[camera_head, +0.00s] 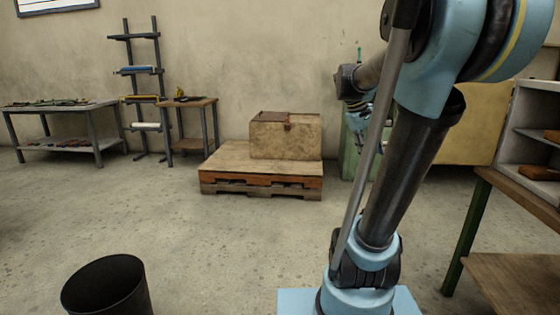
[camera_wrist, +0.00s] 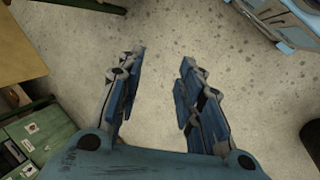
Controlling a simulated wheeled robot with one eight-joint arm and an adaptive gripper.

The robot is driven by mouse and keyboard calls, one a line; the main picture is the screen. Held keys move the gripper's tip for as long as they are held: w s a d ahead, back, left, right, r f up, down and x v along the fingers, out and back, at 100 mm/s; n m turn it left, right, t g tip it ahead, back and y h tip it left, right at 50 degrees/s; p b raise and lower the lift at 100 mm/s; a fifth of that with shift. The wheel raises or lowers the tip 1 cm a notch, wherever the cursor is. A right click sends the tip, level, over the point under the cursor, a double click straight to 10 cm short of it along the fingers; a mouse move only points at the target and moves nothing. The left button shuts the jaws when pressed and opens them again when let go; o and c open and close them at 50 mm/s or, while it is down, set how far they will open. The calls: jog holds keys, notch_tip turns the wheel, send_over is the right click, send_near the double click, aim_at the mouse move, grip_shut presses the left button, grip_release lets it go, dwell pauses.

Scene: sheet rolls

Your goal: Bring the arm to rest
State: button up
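My gripper shows in the wrist view (camera_wrist: 158,90) with its two blue fingers apart and nothing between them. Bare concrete floor lies beneath it. In the head view my arm rises at the right and bends back toward the far wall. My gripper (camera_head: 357,118) hangs small there, in front of a green cabinet (camera_head: 350,150), partly hidden by my arm.
A rack (camera_head: 147,90) with rolls stands by the wall, between a metal table (camera_head: 60,107) and a small wooden table (camera_head: 188,103). A crate (camera_head: 285,138) sits on a pallet (camera_head: 262,168). A black bin (camera_head: 107,287) stands front left. Shelving (camera_head: 525,130) is at right. The middle floor is clear.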

jog(key=s+a+f+m+t+y, duration=0.1)
jog(key=s+a+f+m+y, duration=0.1)
jog(key=s+a+f, duration=0.3)
jog(key=s+a+f+m+t+y, duration=0.1)
jog(key=s+a+f, duration=0.5)
jog(key=s+f, duration=0.6)
notch_tip(320, 180, down, 3)
jog(key=shift+a+r+m+y, duration=0.25)
jog(key=shift+m+y, duration=0.35)
jog(key=shift+y, duration=0.3)
jog(key=shift+a, duration=0.1)
